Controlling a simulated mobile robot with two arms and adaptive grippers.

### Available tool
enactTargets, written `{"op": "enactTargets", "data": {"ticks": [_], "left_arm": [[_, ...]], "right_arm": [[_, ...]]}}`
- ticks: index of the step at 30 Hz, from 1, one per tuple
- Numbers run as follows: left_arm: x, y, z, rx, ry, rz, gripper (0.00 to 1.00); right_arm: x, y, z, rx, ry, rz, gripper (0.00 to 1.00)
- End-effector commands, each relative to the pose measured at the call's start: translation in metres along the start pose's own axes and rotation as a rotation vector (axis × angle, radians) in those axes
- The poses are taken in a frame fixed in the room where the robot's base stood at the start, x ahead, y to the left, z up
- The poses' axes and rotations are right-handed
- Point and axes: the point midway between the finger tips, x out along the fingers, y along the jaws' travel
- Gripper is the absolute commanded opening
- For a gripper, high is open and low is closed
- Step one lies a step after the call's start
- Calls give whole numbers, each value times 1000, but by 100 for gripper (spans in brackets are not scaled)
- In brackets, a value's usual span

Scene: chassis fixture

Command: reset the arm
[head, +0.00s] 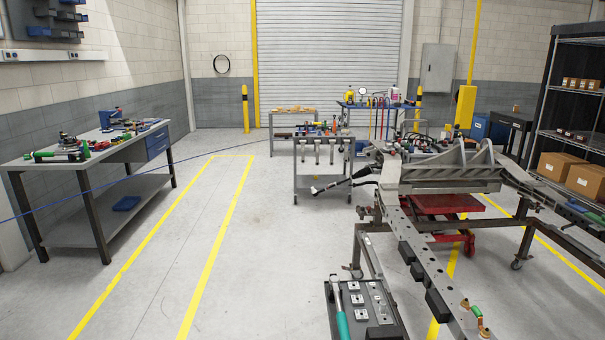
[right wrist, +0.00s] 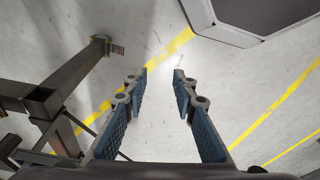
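My right gripper (right wrist: 159,82) shows in the right wrist view with its two blue-padded fingers apart. Nothing is between them, and bare floor (right wrist: 160,120) lies beneath. Neither gripper can be made out in the head view. My left arm and left gripper are out of sight. The chassis frame (head: 410,232) stands on a metal stand at the right of the head view. Dark metal stand legs (right wrist: 45,100) are left of my right gripper in the right wrist view, apart from it.
A tray (head: 392,312) with small metal parts and a teal-handled tool (head: 341,318) is at the front. A workbench (head: 30,164) stands left, a cart (head: 322,181) in the middle, a shelf rack (head: 548,95) right. The floor (head: 270,250) at centre left is clear.

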Motion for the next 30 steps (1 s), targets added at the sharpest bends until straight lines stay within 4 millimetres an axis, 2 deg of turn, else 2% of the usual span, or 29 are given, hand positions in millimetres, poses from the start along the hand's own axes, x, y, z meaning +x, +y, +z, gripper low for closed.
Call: {"op": "enactTargets", "data": {"ticks": [1,6,10,15,21,30], "left_arm": [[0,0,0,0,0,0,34],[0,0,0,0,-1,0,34],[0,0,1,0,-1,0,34],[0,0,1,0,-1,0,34],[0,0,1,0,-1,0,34],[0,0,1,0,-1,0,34]], "right_arm": [[15,-1,16,-2,-16,-1,25],[56,-4,68,-9,-45,-4,25],[78,-4,111,-14,-66,-6,25],[92,-5,154,-20,-85,-7,25],[96,-5,176,-23,-93,-8,25],[96,-5,177,-23,-93,-8,25]]}}
